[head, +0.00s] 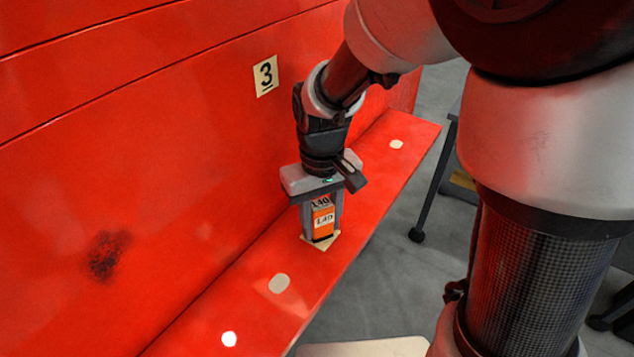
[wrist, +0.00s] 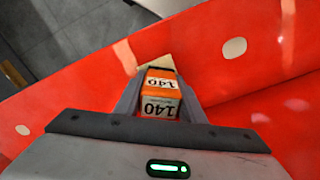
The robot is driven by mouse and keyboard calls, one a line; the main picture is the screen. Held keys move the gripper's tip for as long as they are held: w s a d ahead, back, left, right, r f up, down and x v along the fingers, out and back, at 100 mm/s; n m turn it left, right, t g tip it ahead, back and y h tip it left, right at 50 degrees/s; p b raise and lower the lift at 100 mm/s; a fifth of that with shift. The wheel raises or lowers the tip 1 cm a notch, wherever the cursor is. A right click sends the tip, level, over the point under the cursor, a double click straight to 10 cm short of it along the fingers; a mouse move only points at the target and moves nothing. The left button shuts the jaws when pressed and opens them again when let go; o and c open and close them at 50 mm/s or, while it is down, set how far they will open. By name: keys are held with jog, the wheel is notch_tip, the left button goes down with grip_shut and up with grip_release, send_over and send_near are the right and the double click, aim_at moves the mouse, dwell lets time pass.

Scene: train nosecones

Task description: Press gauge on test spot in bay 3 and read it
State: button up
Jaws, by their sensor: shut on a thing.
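The gauge (head: 323,222) is a small orange block with white faces, held upright under my gripper (head: 322,212). My gripper is shut on it, one finger on each side. In the wrist view the gauge (wrist: 160,95) shows "140" on two faces. Its foot is over a pale, square-cornered patch (head: 331,243) on the red ledge and appears to touch it. The patch also shows past the gauge in the wrist view (wrist: 154,61); its middle is hidden. The label "3" (head: 265,75) is on the red wall above and left of my gripper.
The red ledge (head: 371,187) runs along the wall. It bears round pale spots: one beyond the gauge (head: 396,144), one nearer (head: 279,284) and a bright white one (head: 229,339). A dark smudge (head: 108,254) marks the wall. Grey floor (head: 388,262) lies right of the ledge.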

aim_at(321, 203)
jog(key=shift+r+p, duration=2.7)
jog(key=shift+r, duration=0.8)
jog(key=shift+w, duration=0.1)
